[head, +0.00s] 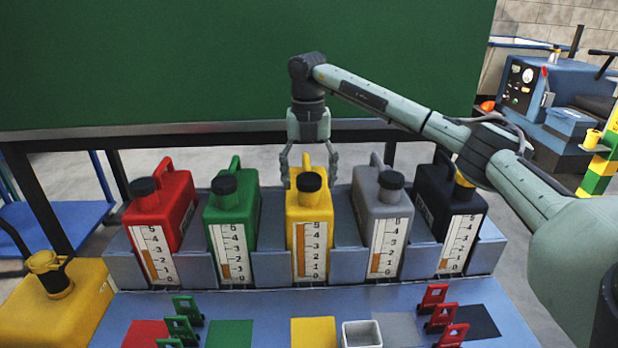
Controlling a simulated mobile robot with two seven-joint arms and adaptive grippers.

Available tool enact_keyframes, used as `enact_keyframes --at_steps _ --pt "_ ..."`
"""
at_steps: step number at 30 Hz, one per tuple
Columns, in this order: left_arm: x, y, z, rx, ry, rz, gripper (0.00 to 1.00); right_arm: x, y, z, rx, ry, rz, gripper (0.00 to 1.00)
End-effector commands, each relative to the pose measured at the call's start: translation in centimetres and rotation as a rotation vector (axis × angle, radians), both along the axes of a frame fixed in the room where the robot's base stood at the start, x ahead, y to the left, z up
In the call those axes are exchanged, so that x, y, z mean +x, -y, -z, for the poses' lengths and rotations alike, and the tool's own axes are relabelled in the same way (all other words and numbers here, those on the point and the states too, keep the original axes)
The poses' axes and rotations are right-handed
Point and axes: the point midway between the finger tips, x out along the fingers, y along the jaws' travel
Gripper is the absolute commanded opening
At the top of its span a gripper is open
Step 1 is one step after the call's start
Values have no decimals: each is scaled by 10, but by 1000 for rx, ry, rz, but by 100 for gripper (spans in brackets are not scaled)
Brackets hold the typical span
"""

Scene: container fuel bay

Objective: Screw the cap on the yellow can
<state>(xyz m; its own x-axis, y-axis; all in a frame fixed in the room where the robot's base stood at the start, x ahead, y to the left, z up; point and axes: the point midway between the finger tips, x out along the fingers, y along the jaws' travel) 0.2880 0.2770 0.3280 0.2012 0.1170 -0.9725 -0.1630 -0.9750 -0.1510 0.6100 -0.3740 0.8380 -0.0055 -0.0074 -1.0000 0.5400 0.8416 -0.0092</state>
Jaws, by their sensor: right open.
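The yellow can (311,211) stands upright in the middle slot of the blue rack, with a level scale on its front. A black cap (309,181) sits on top of its neck; whether it is tight cannot be told. My right gripper (308,178) points down over the yellow can, its open fingers to either side of the cap and can top. Whether the fingers touch the cap cannot be told. My left gripper is not in view.
The rack (271,268) also holds red (172,210), green (232,212), grey (381,212) and black (446,205) cans. A yellow container (50,300) stands at left. A green panel (200,60) rises behind.

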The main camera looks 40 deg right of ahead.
Motion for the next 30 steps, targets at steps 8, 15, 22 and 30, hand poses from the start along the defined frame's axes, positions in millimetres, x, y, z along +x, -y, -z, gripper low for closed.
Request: enact_keyframes --at_steps 8,15,22,30 --pt "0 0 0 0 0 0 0 0 0 -1 -1 1 -518 71" --pt "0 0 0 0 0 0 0 0 0 0 0 2 -919 71" --pt "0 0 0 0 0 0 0 0 0 0 0 1 -1011 71" --pt "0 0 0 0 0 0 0 0 0 0 0 1 -1008 48"
